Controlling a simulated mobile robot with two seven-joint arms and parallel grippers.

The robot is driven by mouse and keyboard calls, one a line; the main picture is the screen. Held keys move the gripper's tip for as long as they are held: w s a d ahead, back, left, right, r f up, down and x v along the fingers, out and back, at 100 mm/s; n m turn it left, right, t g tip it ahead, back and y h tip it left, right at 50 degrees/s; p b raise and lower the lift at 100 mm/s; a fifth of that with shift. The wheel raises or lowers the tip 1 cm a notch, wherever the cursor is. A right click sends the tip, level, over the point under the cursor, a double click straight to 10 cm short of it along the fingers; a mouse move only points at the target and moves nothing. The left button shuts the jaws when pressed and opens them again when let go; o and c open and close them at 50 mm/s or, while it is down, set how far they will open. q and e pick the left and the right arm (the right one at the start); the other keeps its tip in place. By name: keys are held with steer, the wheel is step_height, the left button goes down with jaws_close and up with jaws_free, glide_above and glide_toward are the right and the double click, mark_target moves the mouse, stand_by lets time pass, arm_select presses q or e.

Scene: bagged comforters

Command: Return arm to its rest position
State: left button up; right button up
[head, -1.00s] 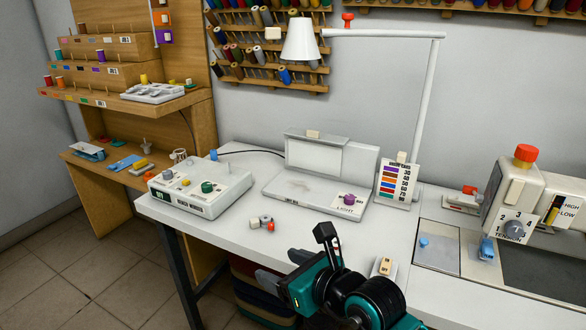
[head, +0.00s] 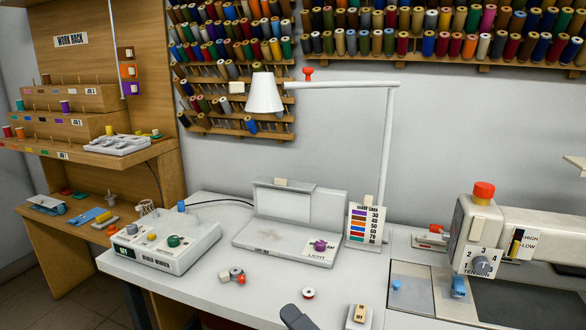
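The task's object is my arm. Only a dark grey tip of my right gripper (head: 297,317) shows at the bottom edge of the head view, low in front of the white table. The rest of that gripper and its arm are out of the frame, so its opening cannot be seen. Nothing is visible in it. A small white spool with a red centre (head: 308,294) lies on the table just beyond the tip, apart from it in the picture. My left gripper is not in view.
The white table (head: 200,300) holds a control box (head: 167,241), a light panel (head: 285,228), a colour card (head: 364,225), small loose pieces (head: 237,273) and a switch block (head: 359,316). A sewing machine (head: 475,235) stands at the right, and a lamp (head: 265,93) overhangs.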

steer(key=s+d+f+m+h, duration=0.4)
steer(key=d+f+m+h, duration=0.75)
steer(key=m, duration=0.65)
arm_select(q)
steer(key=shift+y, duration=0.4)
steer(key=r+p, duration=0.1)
steer(key=p, duration=0.1)
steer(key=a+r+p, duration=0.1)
steer(key=p, duration=0.1)
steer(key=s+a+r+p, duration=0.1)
steer(key=p, duration=0.1)
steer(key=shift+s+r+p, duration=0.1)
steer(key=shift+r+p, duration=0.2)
steer(key=shift+p, duration=0.05)
arm_select(e)
steer(key=s+d+f+m+g, duration=0.4)
steer(key=s+d+m, duration=0.1)
steer(key=s, duration=0.3)
steer(key=shift+d+f+m, duration=0.2)
steer(key=shift+d+m, duration=0.2)
steer(key=shift+m, duration=0.3)
